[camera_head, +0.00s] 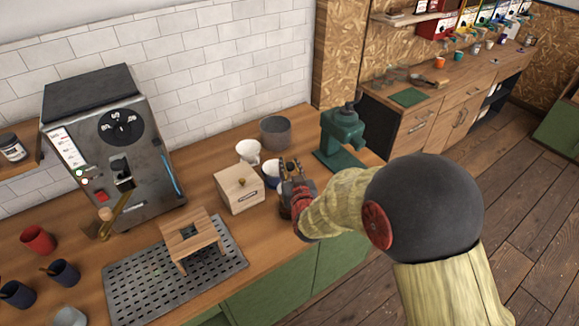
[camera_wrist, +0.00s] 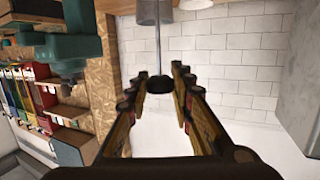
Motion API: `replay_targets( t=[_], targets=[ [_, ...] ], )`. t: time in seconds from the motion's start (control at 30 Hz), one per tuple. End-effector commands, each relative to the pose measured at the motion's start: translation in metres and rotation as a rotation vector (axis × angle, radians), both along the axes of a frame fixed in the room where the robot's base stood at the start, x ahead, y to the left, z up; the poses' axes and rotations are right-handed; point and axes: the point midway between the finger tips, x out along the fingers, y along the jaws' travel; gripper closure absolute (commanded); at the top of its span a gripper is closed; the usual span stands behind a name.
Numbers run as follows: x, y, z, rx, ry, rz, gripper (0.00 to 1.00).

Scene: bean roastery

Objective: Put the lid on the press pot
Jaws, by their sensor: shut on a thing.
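My gripper (camera_head: 291,166) is over the front of the counter, to the right of the wooden box. In the wrist view its fingers (camera_wrist: 158,78) are closed around a round black knob, which I take to be the knob of the press pot lid (camera_wrist: 160,85). A thin metal rod runs from the knob to a greyish cylindrical part at the top edge, where it is cut off. I cannot tell whether that part is the lid's body or the pot. The press pot is not clearly visible in the head view; my gripper and arm hide the spot below.
Near my gripper stand a wooden box (camera_head: 239,190), a white cup (camera_head: 248,152), a blue-and-white cup (camera_head: 271,173), a grey canister (camera_head: 275,133) and a green grinder (camera_head: 343,132). A wooden stand (camera_head: 189,236) sits on the drip tray (camera_head: 150,285) by the coffee machine (camera_head: 106,140).

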Motion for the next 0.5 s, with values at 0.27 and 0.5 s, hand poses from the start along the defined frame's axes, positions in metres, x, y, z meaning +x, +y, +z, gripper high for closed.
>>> replay_targets(
  t=[0.27,0.5],
  targets=[
    [0.0002,0.0,0.0007,0.0,-0.001,0.0,0.73],
    [0.0002,0.0,0.0004,0.0,-0.001,0.0,0.59]
  ],
)
